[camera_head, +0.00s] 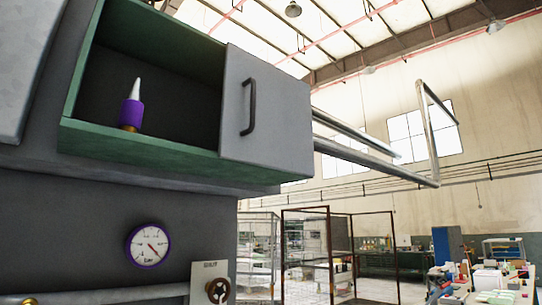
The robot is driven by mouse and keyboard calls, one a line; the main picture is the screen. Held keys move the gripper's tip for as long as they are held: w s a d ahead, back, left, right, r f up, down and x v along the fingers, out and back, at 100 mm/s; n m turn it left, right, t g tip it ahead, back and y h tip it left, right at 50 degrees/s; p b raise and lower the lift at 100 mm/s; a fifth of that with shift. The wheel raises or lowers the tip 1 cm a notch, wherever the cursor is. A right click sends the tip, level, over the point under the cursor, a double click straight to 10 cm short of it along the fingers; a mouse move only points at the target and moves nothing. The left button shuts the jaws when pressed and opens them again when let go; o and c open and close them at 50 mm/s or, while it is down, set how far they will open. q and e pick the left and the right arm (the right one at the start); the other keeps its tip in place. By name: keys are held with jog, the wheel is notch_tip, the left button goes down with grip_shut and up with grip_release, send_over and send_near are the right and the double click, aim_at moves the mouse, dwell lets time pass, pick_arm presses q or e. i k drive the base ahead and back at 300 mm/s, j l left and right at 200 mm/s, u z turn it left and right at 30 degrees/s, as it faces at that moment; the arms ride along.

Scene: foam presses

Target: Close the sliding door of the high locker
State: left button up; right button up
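The high locker (135,152) is a green-edged box at the upper left of the head view, seen from below. Its grey sliding door (285,110) covers the right end and has a dark vertical handle (249,107) near its left edge. The left part of the locker is uncovered. A purple bottle with a white cone tip (132,112) stands inside on the locker floor. Neither of my grippers shows in this view.
A metal rail frame (385,165) sticks out to the right of the locker. Below are a round gauge (148,245), a valve knob (217,290) and a horizontal pipe (100,295). A grey panel (27,60) is at the far left. Cluttered tables (495,290) stand far right.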

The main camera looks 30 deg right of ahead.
aim_at(266, 117)
jog(key=z, duration=1.1)
jog(key=l+z, duration=0.1)
jog(key=l, duration=0.15)
